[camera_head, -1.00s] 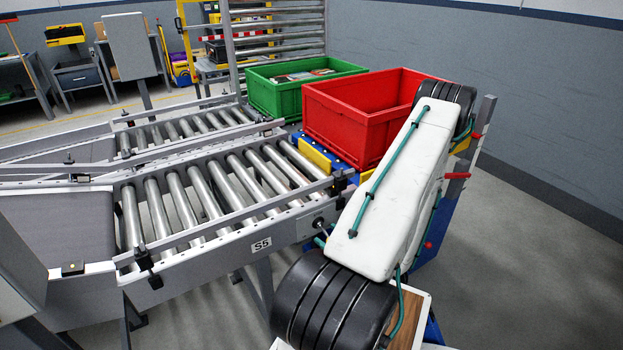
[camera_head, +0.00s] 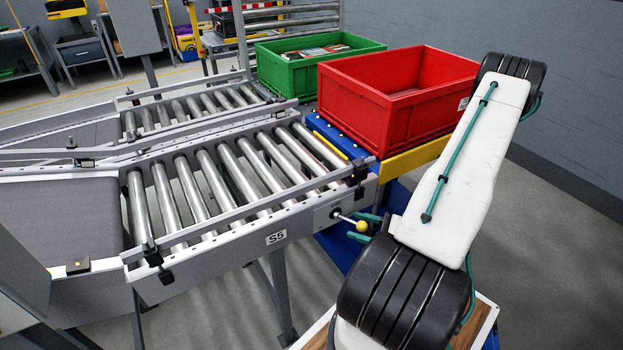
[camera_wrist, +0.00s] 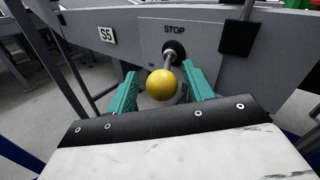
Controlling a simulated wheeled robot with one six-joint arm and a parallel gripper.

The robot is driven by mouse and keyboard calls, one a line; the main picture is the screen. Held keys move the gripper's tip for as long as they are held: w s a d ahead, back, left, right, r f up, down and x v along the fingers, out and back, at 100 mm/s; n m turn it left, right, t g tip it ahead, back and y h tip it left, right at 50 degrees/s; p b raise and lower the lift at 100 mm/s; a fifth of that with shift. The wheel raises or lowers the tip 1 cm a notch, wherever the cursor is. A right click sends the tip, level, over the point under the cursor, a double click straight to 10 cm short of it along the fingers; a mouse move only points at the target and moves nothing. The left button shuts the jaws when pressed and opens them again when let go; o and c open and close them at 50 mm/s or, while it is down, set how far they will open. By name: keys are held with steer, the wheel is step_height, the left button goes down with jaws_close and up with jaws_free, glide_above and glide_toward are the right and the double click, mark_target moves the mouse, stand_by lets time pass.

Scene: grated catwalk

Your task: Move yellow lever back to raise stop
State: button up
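The yellow lever knob (camera_head: 362,226) sits on a short metal rod that sticks out of the conveyor's side near its right end. In the wrist view the yellow knob (camera_wrist: 161,85) lies between the two teal fingers of my gripper (camera_wrist: 160,92), with a gap on each side. The rod comes from a dark round socket under the word STOP (camera_wrist: 174,30). In the head view my gripper (camera_head: 371,227) is at the knob, partly hidden by my arm. My gripper is open around the knob. The stop itself I cannot make out clearly.
The roller conveyor marked S5 (camera_head: 276,237) fills the middle. A red crate (camera_head: 390,105) stands past its right end, with a green crate (camera_head: 305,68) behind. A black bracket (camera_wrist: 239,37) is right of the lever on the conveyor side.

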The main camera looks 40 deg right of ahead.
steer(key=v, duration=0.6)
steer(key=w+r+n+g+y, duration=0.1)
steer(key=r, duration=0.1)
steer(key=w+a+r+n+g+y, duration=0.1)
steer(key=r+n, duration=0.1)
steer(key=w+a+r+n+g+y, duration=0.1)
steer(key=w+r+n+g+y, duration=0.1)
steer(key=shift+a+r, duration=0.25)
steer(key=w+a+r+n+g+h, duration=0.3)
steer(key=a+r+n+g+h, duration=0.1)
steer(key=a+r+n+g, duration=1)
steer(key=shift+a+r+n+g, duration=0.3)
steer(key=shift+a+r+n, duration=1.2)
steer(key=shift+a+r, duration=1.65)
steer(key=shift+d+r, duration=0.25)
steer(key=shift+d, duration=0.05)
